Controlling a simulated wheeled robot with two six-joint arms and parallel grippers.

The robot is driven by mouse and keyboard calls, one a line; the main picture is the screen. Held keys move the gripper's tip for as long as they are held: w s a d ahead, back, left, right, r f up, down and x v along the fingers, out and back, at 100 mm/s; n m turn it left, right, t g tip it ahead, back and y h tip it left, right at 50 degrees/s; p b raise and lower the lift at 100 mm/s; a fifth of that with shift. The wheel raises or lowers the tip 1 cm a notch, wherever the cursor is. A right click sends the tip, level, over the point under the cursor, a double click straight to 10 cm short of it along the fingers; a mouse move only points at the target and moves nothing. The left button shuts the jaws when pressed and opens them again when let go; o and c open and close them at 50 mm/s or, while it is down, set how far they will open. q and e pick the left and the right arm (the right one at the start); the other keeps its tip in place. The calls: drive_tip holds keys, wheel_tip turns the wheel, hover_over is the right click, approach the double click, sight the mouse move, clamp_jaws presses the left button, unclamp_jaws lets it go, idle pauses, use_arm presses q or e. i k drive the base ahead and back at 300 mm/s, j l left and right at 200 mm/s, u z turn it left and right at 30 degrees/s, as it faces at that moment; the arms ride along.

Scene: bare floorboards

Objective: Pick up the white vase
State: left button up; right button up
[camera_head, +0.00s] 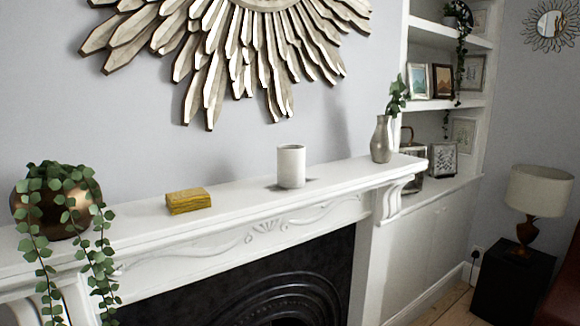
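A white cylindrical vase (291,167) stands upright on the white mantelpiece (240,201), near the middle of the head view. Its top rim is visible and nothing touches it. Neither of my grippers is in the head view.
A yellow block-like stack (188,200) lies left of the vase. A round brass pot (50,208) with a trailing plant stands at the far left. A grey vase with leaves (381,140) stands at the right end. A sunburst wall ornament (240,50) hangs above. The shelf between them is clear.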

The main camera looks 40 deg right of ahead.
sight(291, 158)
drive_tip(key=l+z, duration=0.1)
drive_tip(key=z, duration=0.4)
drive_tip(key=l+z, duration=0.1)
drive_tip(key=z, duration=0.35)
drive_tip(key=l+z, duration=0.15)
drive_tip(key=z, duration=0.35)
